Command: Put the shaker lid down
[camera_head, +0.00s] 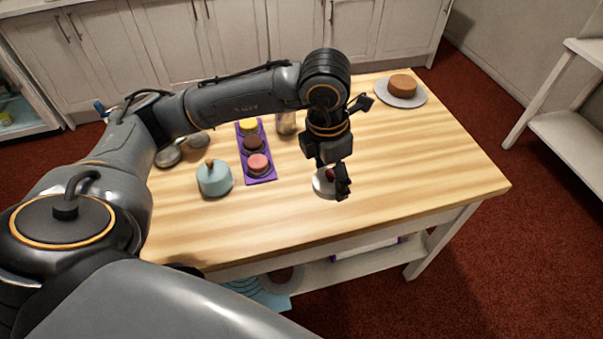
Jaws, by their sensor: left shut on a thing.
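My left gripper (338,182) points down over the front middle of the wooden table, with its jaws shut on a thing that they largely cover. A pale, round, silvery piece (320,186) shows beside and below the fingers, with a dark red bit by the jaws. It looks like the shaker lid, and I cannot tell whether it touches the table. My right gripper is not in view.
A purple tray (263,181) with yellow, brown and pink round pieces lies left of the gripper. A teal domed thing (214,181) with a brown knob stands beside it. A brown cake (402,85) sits on a grey turntable (418,98) at the back right. The table's right side is clear.

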